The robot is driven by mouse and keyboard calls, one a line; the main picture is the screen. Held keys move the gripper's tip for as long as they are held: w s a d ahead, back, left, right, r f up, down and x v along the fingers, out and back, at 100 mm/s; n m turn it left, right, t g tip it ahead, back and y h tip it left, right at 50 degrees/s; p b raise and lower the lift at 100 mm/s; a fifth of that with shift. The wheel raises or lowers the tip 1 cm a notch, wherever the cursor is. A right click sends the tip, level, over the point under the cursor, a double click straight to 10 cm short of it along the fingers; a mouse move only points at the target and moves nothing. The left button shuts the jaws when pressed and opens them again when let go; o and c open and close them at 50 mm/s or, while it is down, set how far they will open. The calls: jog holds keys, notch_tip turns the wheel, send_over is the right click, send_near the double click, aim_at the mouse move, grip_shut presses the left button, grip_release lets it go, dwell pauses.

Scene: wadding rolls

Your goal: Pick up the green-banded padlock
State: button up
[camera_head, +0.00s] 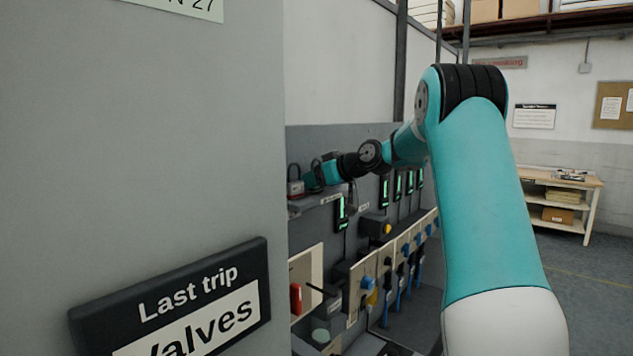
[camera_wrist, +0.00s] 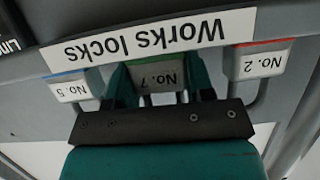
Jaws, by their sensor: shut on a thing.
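The green-banded padlock (camera_wrist: 158,78), marked No. 7, is in the middle of the wrist view, which shows the labels upside down. My gripper (camera_wrist: 160,80) has one finger on each side of it and is shut on it. A blue-banded padlock (camera_wrist: 72,88), No. 5, is to the left, and a red-banded padlock (camera_wrist: 262,62), No. 2, to the right, both clear of the fingers. In the head view, my gripper (camera_head: 312,180) is at the far end of the arm by the lock shelf, and the green-banded padlock cannot be made out there.
A "Works locks" label (camera_wrist: 150,36) runs along the ledge beside the padlocks. In the head view, a grey cabinet (camera_head: 140,130) fills the left side. A panel with blue handles (camera_head: 405,250) lies below my arm. A wooden bench (camera_head: 560,195) stands at the far right.

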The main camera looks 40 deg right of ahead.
notch_tip(320, 180, up, 20)
jog(key=shift+p, duration=0.45)
jog(key=shift+f, duration=0.1)
dwell(0.6)
